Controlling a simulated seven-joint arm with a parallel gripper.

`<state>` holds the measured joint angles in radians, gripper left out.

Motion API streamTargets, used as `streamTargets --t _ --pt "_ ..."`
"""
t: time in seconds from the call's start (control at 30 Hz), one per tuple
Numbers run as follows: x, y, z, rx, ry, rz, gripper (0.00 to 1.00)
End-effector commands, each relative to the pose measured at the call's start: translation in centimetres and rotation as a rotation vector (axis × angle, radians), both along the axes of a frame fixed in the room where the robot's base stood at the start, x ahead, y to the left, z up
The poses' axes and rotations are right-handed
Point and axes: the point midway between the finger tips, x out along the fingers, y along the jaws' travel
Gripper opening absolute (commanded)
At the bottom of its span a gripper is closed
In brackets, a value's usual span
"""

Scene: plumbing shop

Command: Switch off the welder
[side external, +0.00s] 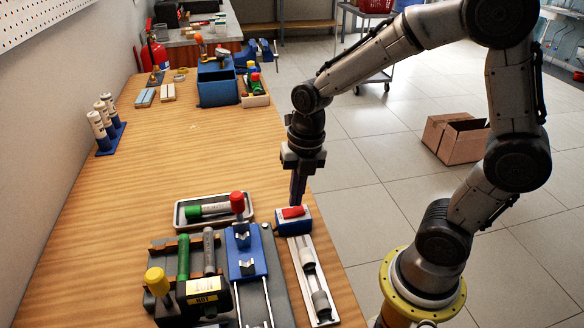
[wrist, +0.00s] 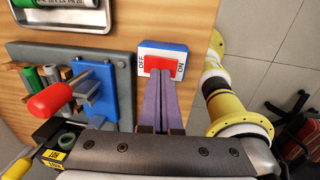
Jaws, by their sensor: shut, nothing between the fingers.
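The welder's switch is a small blue box with a white top and a red rocker (side external: 292,212), at the right edge of the wooden bench. In the wrist view, the switch box (wrist: 178,50) shows OFF at the left and ON at the right of the red rocker (wrist: 160,63). My gripper (side external: 296,200) points down at the switch, shut and empty. Its purple fingertips (wrist: 161,76) overlap the rocker's lower edge in the wrist view. I cannot tell whether they touch it, or which way the rocker is tipped. The welder (side external: 246,255) has a blue carriage and a red-knobbed lever (wrist: 50,100).
A yellow-knobbed lever (side external: 157,282) and a black box marked HOT (side external: 205,297) stand left of the carriage. A grey tray (side external: 182,222) holds a green-ended tube behind it. A rail with grey cylinders (side external: 312,280) lies in front of the switch. The bench middle (side external: 190,140) is clear.

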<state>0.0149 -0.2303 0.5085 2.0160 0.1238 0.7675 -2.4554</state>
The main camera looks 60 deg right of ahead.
Motion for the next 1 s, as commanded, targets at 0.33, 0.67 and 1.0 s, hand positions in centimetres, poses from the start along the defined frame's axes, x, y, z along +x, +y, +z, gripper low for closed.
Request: streamTargets --t 0.33,0.67,1.0 --pt "0.7 0.6 7.5 0.004 -0.011 -0.001 0.00" --pt "0.9 0.9 11.9 0.005 -0.008 -0.001 0.00" --pt "0.9 0.9 12.3 0.005 -0.005 -0.001 0.00"
